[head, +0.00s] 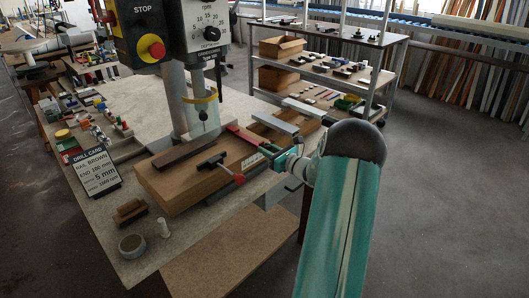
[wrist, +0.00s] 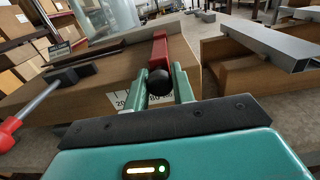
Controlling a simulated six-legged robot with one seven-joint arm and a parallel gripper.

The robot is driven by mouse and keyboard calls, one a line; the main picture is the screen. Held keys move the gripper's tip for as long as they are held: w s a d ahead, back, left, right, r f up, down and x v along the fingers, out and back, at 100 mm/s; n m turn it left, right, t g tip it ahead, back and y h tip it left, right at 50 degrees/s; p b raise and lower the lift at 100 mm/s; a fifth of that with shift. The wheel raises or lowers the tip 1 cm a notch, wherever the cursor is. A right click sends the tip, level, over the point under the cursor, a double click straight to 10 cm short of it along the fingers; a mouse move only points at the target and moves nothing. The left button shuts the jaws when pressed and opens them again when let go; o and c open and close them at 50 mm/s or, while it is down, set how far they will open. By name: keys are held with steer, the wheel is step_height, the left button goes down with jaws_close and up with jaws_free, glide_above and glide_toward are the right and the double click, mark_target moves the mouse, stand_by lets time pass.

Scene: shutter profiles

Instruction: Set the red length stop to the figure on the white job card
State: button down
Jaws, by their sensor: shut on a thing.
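The red length stop (head: 243,136) lies across the wooden block (head: 175,192) on the drill table. It also shows in the wrist view (wrist: 159,50), with a round black knob (wrist: 160,82) at its near end. My gripper (wrist: 160,88) is shut on that knob, one finger on each side.
A clamp with a red handle (head: 238,179) sits left of my gripper. A dark brown strip (head: 184,151) lies on the block. The drill press head (head: 202,25) stands above. A grey metal profile (wrist: 270,45) rests on wood at right. Small parts lie around the table.

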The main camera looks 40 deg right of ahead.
steer(key=shift+d+r, duration=0.1)
steer(key=shift+d, duration=0.15)
steer(key=c, duration=1.2)
jaws_free()
steer(key=shift+d, duration=0.1)
steer(key=s, duration=1.3)
steer(key=shift+s, duration=0.4)
steer(key=shift+s, duration=0.1)
